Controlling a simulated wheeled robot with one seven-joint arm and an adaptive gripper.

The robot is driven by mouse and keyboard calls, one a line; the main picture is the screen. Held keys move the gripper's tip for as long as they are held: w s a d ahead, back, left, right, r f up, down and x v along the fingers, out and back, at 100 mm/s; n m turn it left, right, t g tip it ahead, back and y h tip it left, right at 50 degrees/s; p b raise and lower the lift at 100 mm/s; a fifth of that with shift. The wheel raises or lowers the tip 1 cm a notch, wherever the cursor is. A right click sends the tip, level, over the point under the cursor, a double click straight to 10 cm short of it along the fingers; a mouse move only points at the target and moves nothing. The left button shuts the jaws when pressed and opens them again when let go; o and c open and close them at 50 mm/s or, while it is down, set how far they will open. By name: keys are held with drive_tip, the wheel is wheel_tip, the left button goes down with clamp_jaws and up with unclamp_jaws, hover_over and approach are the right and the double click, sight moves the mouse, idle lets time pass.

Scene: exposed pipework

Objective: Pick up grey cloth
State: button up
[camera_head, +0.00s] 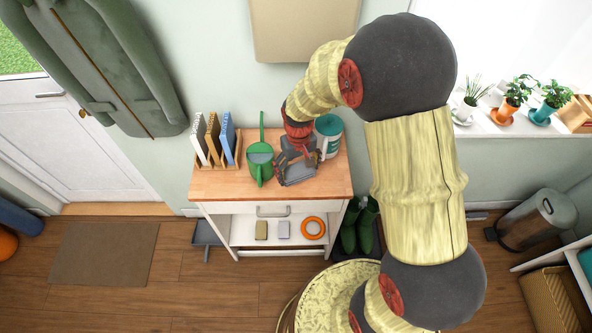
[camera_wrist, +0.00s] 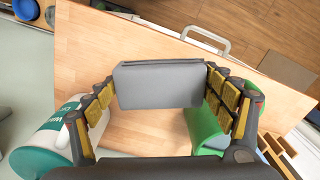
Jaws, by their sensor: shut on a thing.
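The grey cloth (camera_wrist: 158,87) is a folded, flat-faced block in the wrist view. My gripper (camera_wrist: 160,80) is shut on it, with yellow-padded fingers at its left and right sides. In the head view my gripper (camera_head: 298,168) is over the right half of the wooden top of a white cart (camera_head: 225,184), between the green watering can and the teal-and-white canister. The cloth is hard to tell from the gripper there. I cannot tell how far the cloth is above the wood.
The green watering can (camera_head: 260,165) stands close left of my gripper, the canister (camera_head: 328,136) close right. A rack with upright books (camera_head: 214,140) stands at the top's left. The cart's lower shelf holds two small blocks and an orange ring (camera_head: 313,228). The top's front is clear.

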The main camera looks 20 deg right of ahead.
drive_tip(key=s+r+p, duration=0.2)
drive_tip(key=s+r, duration=0.5)
drive_tip(key=s, duration=0.5)
drive_tip(key=shift+r, duration=0.3)
drive_tip(key=o, duration=0.8)
drive_tip(key=shift+c, duration=0.2)
drive_tip(key=c, duration=0.5)
